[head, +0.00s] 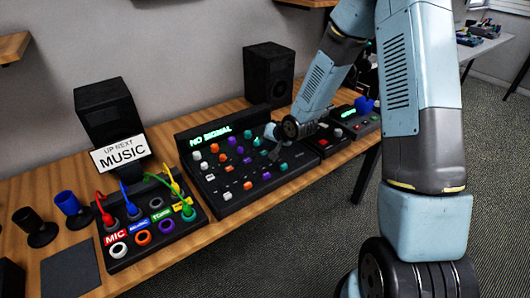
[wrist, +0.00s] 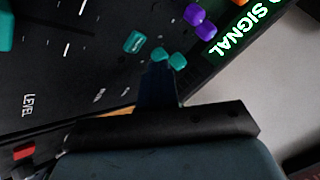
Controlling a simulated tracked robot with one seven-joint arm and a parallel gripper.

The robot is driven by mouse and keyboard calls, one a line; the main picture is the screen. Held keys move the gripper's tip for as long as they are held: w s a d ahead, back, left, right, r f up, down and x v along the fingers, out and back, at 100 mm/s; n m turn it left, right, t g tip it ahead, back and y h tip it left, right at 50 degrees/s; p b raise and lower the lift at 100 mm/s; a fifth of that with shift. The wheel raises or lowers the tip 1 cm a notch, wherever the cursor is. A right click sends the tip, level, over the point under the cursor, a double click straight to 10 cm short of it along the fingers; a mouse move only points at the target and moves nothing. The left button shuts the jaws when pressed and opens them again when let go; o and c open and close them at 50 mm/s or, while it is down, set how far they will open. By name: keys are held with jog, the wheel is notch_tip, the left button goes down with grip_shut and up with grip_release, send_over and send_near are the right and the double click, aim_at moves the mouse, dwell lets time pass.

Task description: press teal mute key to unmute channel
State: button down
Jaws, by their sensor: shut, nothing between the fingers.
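The teal mute key (wrist: 133,42) is a small rounded block with a faint mark on its top, on the black mixer (head: 240,192). In the wrist view it lies just up and left of my gripper's tip. Two teal knobs (wrist: 168,57) sit beside it, right at the tip. My gripper (wrist: 158,66) is shut and empty, its fingers together over the panel. Whether it touches a knob I cannot tell. In the head view my gripper (head: 272,131) is over the mixer's right end and hides part of the teal column. The mixer's display (head: 210,136) reads NO SIGNAL in green.
A teal fader cap (head: 284,166) and purple knobs (wrist: 196,15) are near. Left of the mixer stands a cable box (head: 145,250) with coloured plugs. Another black device (head: 322,142) stands to the right. Two speakers (head: 269,75) stand behind.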

aim_at(266, 153)
jog(key=shift+r, duration=2.15)
